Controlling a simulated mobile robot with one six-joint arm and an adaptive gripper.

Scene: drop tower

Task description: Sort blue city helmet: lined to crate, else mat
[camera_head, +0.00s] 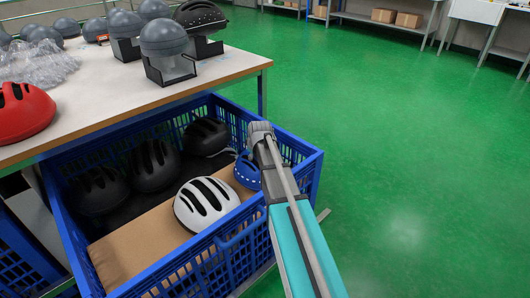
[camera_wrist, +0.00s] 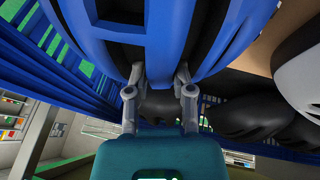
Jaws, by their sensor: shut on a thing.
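The blue helmet (camera_head: 246,172) is at the right end of the blue crate (camera_head: 232,258), partly hidden by my arm. It fills the top of the wrist view (camera_wrist: 175,35). My gripper (camera_wrist: 160,75) is shut on the helmet; in the head view my wrist hides its fingers. I cannot tell whether the helmet touches the crate floor. Dark surfaces show beside its blue shell, but I cannot tell whether it has a lining. No mat can be made out.
The crate also holds a white helmet (camera_head: 206,203) on brown cardboard (camera_head: 130,250) and several black helmets (camera_head: 153,165). A table (camera_head: 240,65) behind it carries a red helmet (camera_head: 24,112) and grey headforms (camera_head: 163,37). Green floor (camera_head: 420,150) at right is clear.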

